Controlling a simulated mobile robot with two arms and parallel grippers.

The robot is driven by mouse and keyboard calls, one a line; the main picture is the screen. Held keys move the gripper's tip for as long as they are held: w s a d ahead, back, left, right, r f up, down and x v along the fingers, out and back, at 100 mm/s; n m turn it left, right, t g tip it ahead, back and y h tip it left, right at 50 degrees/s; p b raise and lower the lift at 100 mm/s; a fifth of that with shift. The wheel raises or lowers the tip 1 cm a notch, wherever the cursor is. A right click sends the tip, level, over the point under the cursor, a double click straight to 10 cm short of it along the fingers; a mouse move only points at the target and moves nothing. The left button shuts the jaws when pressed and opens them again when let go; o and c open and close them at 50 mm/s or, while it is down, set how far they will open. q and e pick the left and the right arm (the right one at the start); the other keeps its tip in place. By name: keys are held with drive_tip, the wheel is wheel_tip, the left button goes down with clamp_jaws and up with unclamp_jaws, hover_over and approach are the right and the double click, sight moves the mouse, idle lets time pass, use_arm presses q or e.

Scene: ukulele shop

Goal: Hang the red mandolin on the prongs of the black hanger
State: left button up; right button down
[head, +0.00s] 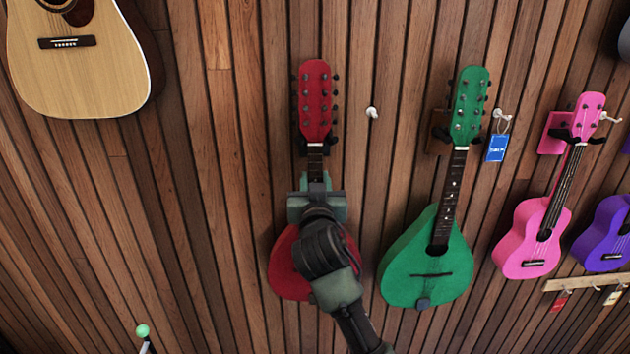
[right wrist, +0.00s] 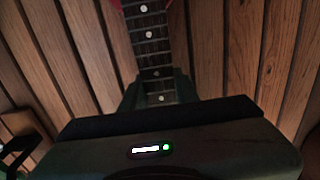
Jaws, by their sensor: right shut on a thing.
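The red mandolin (head: 316,100) is upright against the wooden slat wall in the head view, headstock up, its red body (head: 287,262) partly hidden by my right arm. My right gripper (head: 317,188) is shut on its neck, just above the body. The right wrist view shows the fretted neck (right wrist: 150,45) between the fingers (right wrist: 158,88). Small dark parts of the black hanger (head: 333,138) show on both sides of the neck, just under the headstock. Whether the headstock rests on the prongs cannot be told. My left gripper is not in view.
A green mandolin (head: 425,262) hangs close on the right, with a blue tag (head: 496,148) beside it. Pink (head: 530,240) and purple (head: 603,235) ukuleles are farther right. A white peg (head: 372,112) sticks out nearby.

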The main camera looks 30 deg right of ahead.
drive_tip(key=shift+s+a+r, duration=0.25)
drive_tip(key=shift+s+a, duration=0.25)
drive_tip(key=shift+s, duration=0.3)
idle(0.6)
drive_tip(key=c, duration=1)
unclamp_jaws()
drive_tip(key=shift+o, duration=0.2)
drive_tip(key=shift+f, duration=0.25)
drive_tip(key=shift+s, duration=0.1)
drive_tip(key=shift+v, duration=0.95)
drive_tip(key=shift+r, duration=0.1)
